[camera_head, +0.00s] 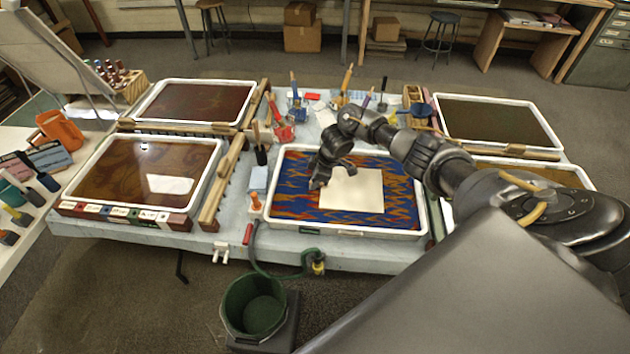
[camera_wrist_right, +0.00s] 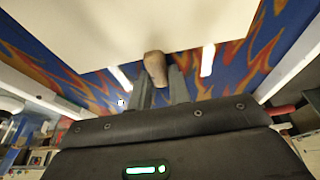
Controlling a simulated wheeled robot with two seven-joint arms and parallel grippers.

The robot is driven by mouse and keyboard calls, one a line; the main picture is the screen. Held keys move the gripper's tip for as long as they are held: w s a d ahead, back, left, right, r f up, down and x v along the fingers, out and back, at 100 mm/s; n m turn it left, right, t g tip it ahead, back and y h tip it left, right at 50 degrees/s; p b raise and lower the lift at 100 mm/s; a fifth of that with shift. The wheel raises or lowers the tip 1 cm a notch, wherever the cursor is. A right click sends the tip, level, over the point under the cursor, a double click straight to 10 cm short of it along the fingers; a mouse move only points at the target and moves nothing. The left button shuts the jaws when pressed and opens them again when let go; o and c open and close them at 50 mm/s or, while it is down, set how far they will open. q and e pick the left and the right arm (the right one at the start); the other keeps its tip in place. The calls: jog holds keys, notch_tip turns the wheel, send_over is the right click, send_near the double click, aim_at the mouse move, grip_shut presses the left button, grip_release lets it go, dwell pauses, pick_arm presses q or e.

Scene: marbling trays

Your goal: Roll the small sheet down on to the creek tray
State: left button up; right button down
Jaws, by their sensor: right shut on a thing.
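A blank cream small sheet (camera_head: 352,190) is over the middle of a white-rimmed tray (camera_head: 347,233) with a blue, orange and red wavy pattern, which I take as the creek tray. I cannot tell whether the sheet touches the liquid all over. My right gripper (camera_head: 318,184) is low over the tray at the sheet's left edge. In the right wrist view its fingers (camera_wrist_right: 158,78) are shut on a small brown tab (camera_wrist_right: 155,64) at the edge of the sheet (camera_wrist_right: 150,25). The patterned liquid shows on both sides of the sheet. My left gripper is out of view.
Brown-filled trays stand at the left (camera_head: 70,200) and back left (camera_head: 143,112), a dark olive tray (camera_head: 500,103) at back right. Wooden rails (camera_head: 222,190) lie between trays. Brushes and pots (camera_head: 295,100) stand behind. A green bucket (camera_head: 254,305) stands on the floor in front.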

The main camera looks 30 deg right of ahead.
jog(key=c, duration=0.9)
grip_release()
jog(key=shift+r, duration=0.1)
jog(key=shift+r+p, duration=3.95)
jog(key=shift+p, duration=0.2)
jog(key=shift+s+f, duration=0.1)
jog(key=shift+f, duration=0.05)
